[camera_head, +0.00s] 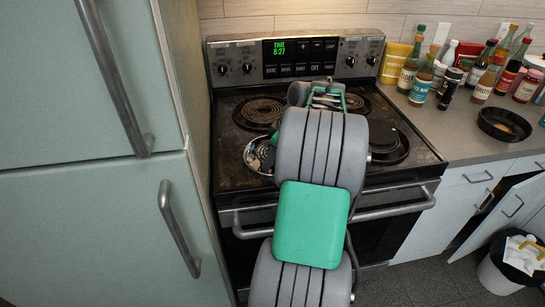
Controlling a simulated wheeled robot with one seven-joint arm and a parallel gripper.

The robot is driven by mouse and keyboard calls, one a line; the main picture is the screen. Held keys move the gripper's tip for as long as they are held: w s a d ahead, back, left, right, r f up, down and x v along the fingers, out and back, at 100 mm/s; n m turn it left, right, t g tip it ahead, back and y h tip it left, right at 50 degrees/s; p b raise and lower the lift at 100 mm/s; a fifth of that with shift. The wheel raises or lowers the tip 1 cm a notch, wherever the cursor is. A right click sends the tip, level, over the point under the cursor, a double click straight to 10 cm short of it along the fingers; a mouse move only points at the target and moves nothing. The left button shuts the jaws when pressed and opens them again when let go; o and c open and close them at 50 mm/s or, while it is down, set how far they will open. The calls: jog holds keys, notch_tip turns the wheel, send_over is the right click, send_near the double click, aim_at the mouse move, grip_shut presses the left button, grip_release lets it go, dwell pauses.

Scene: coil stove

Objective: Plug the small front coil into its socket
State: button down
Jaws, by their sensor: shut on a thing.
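The front left burner bowl (257,155) shows as a shiny pan on the stove top, with no coil seen across its visible left part. My arm covers its right side and the middle of the stove. My gripper (328,98) is over the middle of the stove, right of and behind that bowl. Its fingertips are mostly hidden behind my arm. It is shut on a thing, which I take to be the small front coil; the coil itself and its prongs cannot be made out. The socket is hidden too.
A rear left coil (259,112) and a rear right coil (357,104) lie on the stove. Bottles (421,80) and a black pan (503,124) stand on the right counter. The fridge (80,200) closes off the left.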

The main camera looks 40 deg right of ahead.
jog(key=shift+a+f, duration=0.2)
jog(key=shift+f, duration=0.15)
jog(key=c, duration=0.6)
grip_release()
jog(key=shift+w+r, duration=0.1)
jog(key=shift+d, duration=0.1)
jog(key=shift+r, duration=0.1)
notch_tip(320, 180, up, 8)
jog(key=p, duration=0.6)
jog(key=shift+r+p, duration=0.2)
jog(key=shift+p, duration=0.15)
jog(key=shift+f, duration=0.1)
